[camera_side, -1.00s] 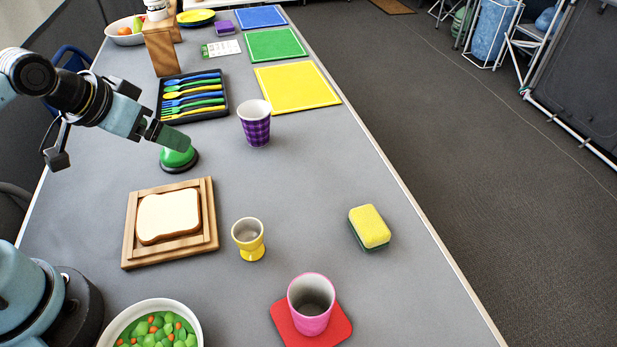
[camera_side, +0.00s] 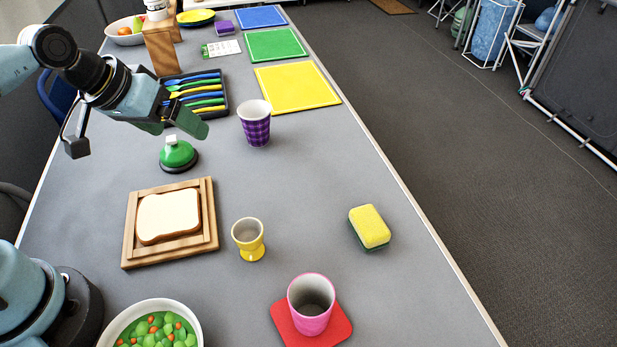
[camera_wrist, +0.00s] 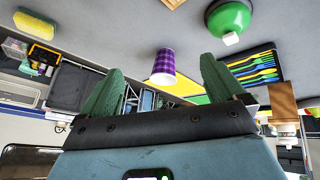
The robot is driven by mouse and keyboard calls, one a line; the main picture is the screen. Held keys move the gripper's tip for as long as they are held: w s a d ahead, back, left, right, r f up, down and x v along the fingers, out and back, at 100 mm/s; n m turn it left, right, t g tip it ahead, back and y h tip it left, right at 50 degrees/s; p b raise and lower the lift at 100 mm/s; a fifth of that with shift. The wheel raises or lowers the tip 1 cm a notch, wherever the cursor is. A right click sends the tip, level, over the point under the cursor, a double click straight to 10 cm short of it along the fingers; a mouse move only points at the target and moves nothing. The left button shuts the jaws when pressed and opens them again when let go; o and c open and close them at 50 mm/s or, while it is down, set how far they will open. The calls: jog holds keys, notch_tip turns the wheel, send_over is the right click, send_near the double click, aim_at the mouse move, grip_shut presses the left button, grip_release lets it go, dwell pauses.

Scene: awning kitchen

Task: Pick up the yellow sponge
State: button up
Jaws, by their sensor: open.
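The yellow sponge (camera_side: 370,226) lies flat on the grey table near its right edge, with a dark green underside. In the wrist view the sponge (camera_wrist: 33,29) shows at the upper left. My gripper (camera_side: 180,125) is open and empty, above the table on the left, near the cutlery tray and well away from the sponge. In the wrist view its two green fingers (camera_wrist: 160,82) stand apart with nothing held between them.
A purple cup (camera_side: 255,124), a yellow egg cup (camera_side: 249,240), a bread board (camera_side: 131,246) and a pink cup (camera_side: 311,304) on a red coaster (camera_side: 340,326) stand around. Table around the sponge is clear.

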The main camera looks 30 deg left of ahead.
jog(key=w+d+n+g+h, duration=0.2)
jog(key=w+d+n+h, duration=0.15)
jog(key=w+d, duration=0.25)
jog(key=n+g+h, duration=0.8)
jog(key=n, duration=0.1)
send_near(366, 217)
jog(key=v, duration=0.3)
jog(key=shift+w+a+r+m, duration=0.1)
jog(key=shift+w+m, duration=0.15)
jog(key=shift+w, duration=0.1)
jog(key=shift+s+d+f, duration=0.15)
jog(key=shift+d+f, duration=0.1)
jog(key=shift+f, duration=0.2)
jog(key=shift+s+d+f, duration=0.1)
jog(key=shift+d+f, duration=0.1)
jog(key=shift+d, duration=0.05)
jog(key=x, duration=0.6)
jog(key=shift+d, duration=0.1)
jog(key=shift+s+r+x, duration=0.15)
jog(key=shift+x, duration=1.15)
jog(key=shift+s+r+x, duration=0.15)
jog(key=shift+x, duration=1.15)
jog(key=c, duration=1.3)
